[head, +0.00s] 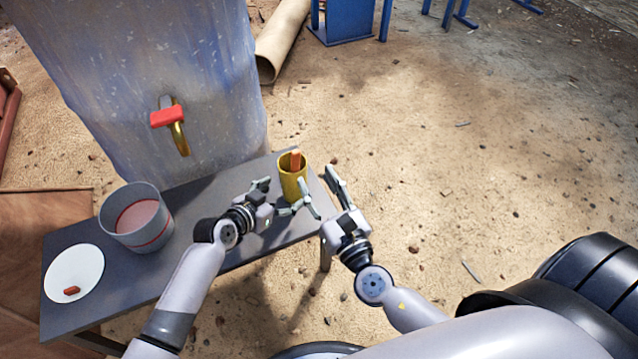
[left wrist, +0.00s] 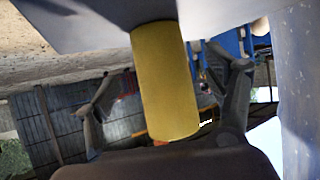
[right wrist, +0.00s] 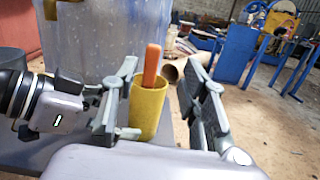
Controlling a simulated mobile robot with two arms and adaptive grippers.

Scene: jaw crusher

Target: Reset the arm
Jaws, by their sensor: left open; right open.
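My left gripper (head: 276,198) is open at the near left side of a yellow cup (head: 291,184) on the grey table. The cup stands upright with an orange stick-like object (head: 296,161) poking out of its top. In the left wrist view the cup (left wrist: 165,80) shows upside down between my open left fingers. My right gripper (head: 320,192) is open just to the right of the cup. In the right wrist view the cup (right wrist: 148,110) and the orange object (right wrist: 151,66) appear between its spread fingers. I cannot tell whether any finger touches the cup.
The narrow grey table (head: 205,262) also holds a grey bucket (head: 150,236) and a white plate (head: 84,262) with a small reddish-brown piece (head: 71,291). Behind it stands a large tank with a red-handled tap (head: 168,117). Open sandy ground lies to the right.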

